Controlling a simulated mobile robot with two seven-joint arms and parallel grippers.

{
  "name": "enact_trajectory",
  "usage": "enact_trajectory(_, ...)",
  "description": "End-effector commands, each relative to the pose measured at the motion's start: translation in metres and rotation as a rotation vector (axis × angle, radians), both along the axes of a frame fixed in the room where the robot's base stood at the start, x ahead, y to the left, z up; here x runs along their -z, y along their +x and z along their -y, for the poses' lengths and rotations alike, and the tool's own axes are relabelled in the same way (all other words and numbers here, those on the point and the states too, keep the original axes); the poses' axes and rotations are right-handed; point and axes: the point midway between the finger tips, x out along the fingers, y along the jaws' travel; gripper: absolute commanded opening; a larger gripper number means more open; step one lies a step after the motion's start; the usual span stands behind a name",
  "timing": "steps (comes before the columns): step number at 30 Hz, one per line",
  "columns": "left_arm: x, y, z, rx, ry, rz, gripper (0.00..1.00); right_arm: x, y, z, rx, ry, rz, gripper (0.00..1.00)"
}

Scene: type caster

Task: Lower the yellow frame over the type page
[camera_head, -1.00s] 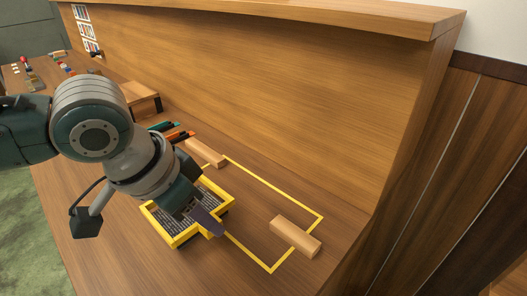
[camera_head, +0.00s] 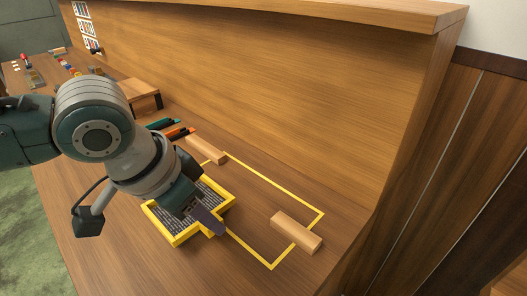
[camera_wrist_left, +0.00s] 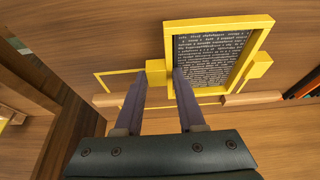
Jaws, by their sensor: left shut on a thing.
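The yellow frame (camera_head: 161,228) surrounds the dark type page (camera_head: 187,224) with its pale lines of text, left of centre in the head view. The left wrist view also shows the frame (camera_wrist_left: 218,22) around the page (camera_wrist_left: 208,62). My left gripper (camera_head: 213,224) is shut on a yellow tab at one side of the frame, and its two fingers straddle that tab (camera_wrist_left: 156,72) in the wrist view. My arm hides the far left part of the frame. I cannot tell whether the frame rests fully on the desk. My right gripper is not in view.
A thin yellow outline (camera_head: 290,196) is marked on the desk to the right. Two wooden blocks lie on its ends, one farther back (camera_head: 206,151) and one nearer (camera_head: 296,233). Green and orange pens (camera_head: 178,132) lie behind. A tall wooden panel (camera_head: 270,80) bounds the back.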

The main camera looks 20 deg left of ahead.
Motion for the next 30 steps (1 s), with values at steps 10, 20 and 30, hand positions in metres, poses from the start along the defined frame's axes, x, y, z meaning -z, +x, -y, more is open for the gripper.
enact_trajectory(10,0.000,0.000,0.000,0.000,0.000,0.000,0.71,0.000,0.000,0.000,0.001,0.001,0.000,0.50)
enact_trajectory(20,-0.003,-0.001,-0.001,0.000,0.000,-0.001,0.74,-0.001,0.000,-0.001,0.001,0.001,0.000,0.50)
enact_trajectory(30,-0.059,-0.021,-0.010,0.001,0.002,0.002,0.74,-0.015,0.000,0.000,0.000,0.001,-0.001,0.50)
